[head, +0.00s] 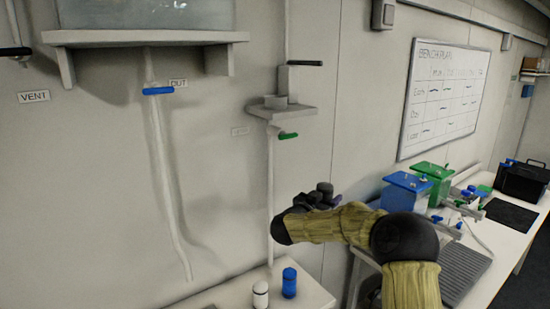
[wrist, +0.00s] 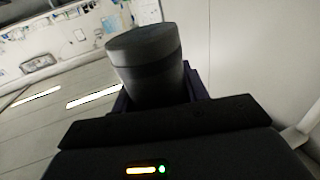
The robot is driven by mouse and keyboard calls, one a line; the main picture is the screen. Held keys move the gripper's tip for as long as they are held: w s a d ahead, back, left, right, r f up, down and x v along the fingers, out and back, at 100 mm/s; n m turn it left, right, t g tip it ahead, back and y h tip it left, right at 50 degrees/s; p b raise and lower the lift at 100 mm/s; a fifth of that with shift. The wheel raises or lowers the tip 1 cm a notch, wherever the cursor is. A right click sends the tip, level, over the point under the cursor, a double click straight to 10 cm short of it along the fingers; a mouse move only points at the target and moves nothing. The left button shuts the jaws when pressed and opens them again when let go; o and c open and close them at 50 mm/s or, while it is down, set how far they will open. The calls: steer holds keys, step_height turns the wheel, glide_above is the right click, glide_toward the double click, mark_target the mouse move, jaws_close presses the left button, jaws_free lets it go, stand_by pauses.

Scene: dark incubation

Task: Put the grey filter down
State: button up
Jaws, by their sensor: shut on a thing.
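The grey filter (wrist: 146,62) is a dark grey cylinder with a darker band. In the wrist view it stands up out of my gripper (wrist: 155,95), whose jaws are shut on its lower part. In the head view my gripper (head: 318,198) is in the air at the centre, in front of the wall and above the benches. There the filter is a small dark shape that I cannot tell clearly from the fingers.
A wall bracket (head: 283,111) with a tube and green-handled valve is left of my gripper. Below, a small white bench (head: 235,299) bears a white bottle (head: 260,295) and a blue bottle (head: 289,283). Blue (head: 405,191) and green (head: 434,179) devices stand on the right bench.

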steer(key=s+d+f+n+t+y, duration=0.2)
steer(key=s+d+f+n+y, duration=0.15)
steer(key=f, duration=1.15)
steer(key=s+d+f+n+t+y, duration=0.2)
steer(key=f+y, duration=0.3)
steer(key=f, duration=1)
steer(key=s+a+f+n+y, duration=0.2)
steer(key=s+f+y, duration=0.1)
steer(key=s+f, duration=0.45)
steer(key=s+a, duration=0.4)
steer(key=s, duration=0.4)
step_height(320, 180, down, 10)
steer(key=b, duration=1)
steer(key=shift+w+d, duration=0.15)
steer(key=shift+d, duration=0.05)
steer(key=shift+n, duration=0.25)
steer(key=s+f, duration=0.4)
steer(key=f, duration=0.1)
steer(key=shift+s, duration=0.2)
